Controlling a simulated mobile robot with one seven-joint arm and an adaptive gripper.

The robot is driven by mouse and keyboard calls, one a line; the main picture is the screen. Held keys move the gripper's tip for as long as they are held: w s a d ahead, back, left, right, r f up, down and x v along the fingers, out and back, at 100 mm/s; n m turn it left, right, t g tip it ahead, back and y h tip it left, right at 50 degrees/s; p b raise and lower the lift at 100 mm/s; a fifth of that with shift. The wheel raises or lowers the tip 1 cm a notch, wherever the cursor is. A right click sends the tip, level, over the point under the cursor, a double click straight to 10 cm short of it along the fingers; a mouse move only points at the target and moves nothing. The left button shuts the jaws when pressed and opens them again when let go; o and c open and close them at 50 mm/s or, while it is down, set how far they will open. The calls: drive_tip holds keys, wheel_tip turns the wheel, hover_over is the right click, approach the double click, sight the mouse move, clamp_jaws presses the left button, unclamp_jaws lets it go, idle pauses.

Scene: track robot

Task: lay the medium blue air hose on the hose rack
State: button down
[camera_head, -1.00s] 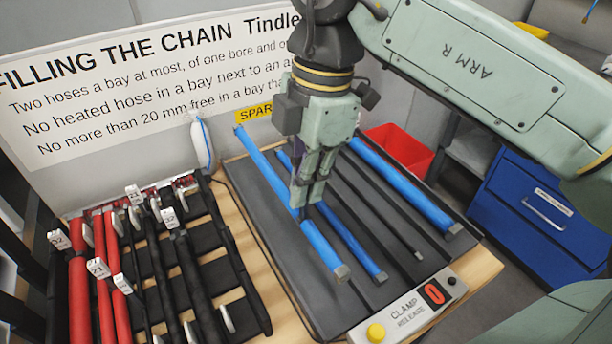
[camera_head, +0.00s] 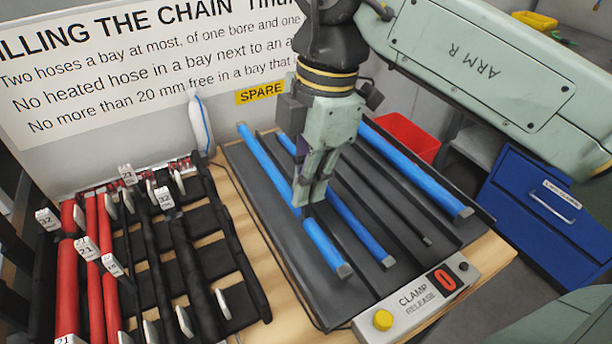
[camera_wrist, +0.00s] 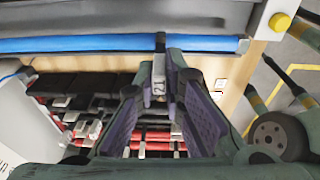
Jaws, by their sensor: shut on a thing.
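The medium blue air hose (camera_head: 324,244) is the leftmost of three blue hoses, between the other two in thickness. My gripper (camera_head: 308,198) is shut on it near mid-length. Its far end lies against the picture just above the rear edge of the dark grooved hose rack (camera_head: 290,262), so it appears slightly raised. The fingers hide whether its underside touches the rack.
A thinner blue hose (camera_head: 358,229) and a thicker one (camera_head: 415,178) lie on the rack. Left stands a black chain frame (camera_head: 237,235) with red and black hoses and upright tags. A clamp release box (camera_head: 410,306) is at the front, a red bin (camera_head: 400,135) behind.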

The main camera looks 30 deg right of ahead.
sight(306, 216)
drive_tip(key=shift+f+b, duration=1.85)
drive_tip(key=shift+f, duration=0.6)
drive_tip(key=c, duration=1.6)
unclamp_jaws()
